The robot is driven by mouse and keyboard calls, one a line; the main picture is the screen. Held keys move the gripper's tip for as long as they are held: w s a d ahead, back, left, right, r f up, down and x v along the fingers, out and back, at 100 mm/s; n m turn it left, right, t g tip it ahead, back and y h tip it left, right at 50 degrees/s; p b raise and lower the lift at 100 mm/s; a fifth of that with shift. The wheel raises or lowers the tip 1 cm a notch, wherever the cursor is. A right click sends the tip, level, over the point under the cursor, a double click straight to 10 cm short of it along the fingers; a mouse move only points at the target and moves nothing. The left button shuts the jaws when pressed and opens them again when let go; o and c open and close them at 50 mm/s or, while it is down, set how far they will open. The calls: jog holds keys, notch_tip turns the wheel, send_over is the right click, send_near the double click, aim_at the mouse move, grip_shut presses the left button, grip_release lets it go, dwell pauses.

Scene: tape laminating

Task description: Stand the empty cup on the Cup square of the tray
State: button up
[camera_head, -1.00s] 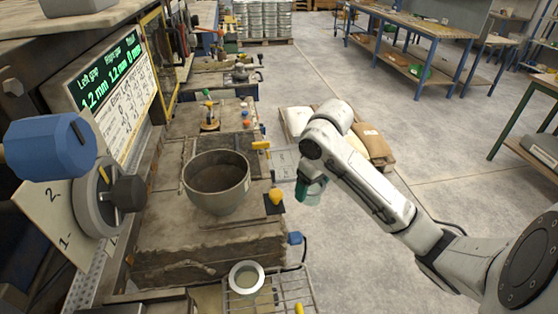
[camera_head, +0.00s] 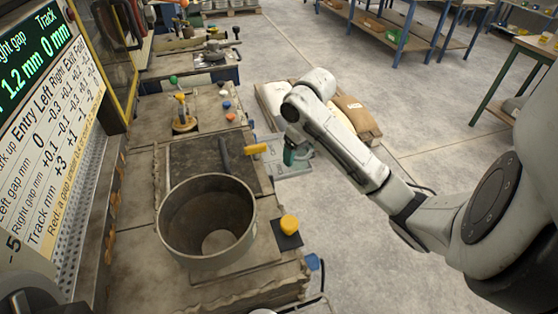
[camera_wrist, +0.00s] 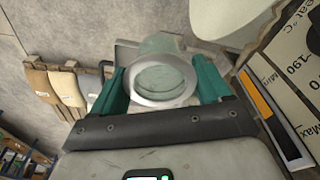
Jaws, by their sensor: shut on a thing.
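My gripper (camera_wrist: 165,95), with teal fingers, is shut on a clear cup with a pale rim (camera_wrist: 158,82). The cup's round rim faces the wrist camera, and I see nothing clearly inside it. In the head view my gripper (camera_head: 297,157) points down beside the bench's right edge, and the cup is mostly hidden there. A pale grey flat piece (camera_head: 270,155), which may be the tray, lies just left of the gripper. Its markings are too small to read, so I cannot tell the Cup square.
A large grey bowl (camera_head: 206,220) stands on the bench, with a yellow knob (camera_head: 289,225) to its right. A yellow-ended handle (camera_head: 256,149) juts near the pale piece. A gauge panel (camera_head: 50,130) stands at left.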

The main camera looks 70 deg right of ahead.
jog(key=w+d+f, duration=0.4)
jog(key=w+f, duration=0.1)
jog(key=w+d+f+p, duration=0.1)
jog(key=w+d+f, duration=0.1)
jog(key=w+f, duration=0.1)
jog(key=shift+w+f, duration=0.15)
jog(key=shift+w, duration=0.05)
jog(key=shift+f+p, duration=0.35)
jog(key=shift+f, duration=1.05)
jog(key=shift+f, duration=0.1)
jog(key=o, duration=1)
jog(key=r, duration=0.4)
jog(key=s+r, duration=0.1)
jog(key=r, duration=0.3)
jog(key=r+b, duration=0.1)
jog(key=r, duration=0.3)
jog(key=shift+s+a, duration=0.3)
jog(key=shift+a, duration=0.1)
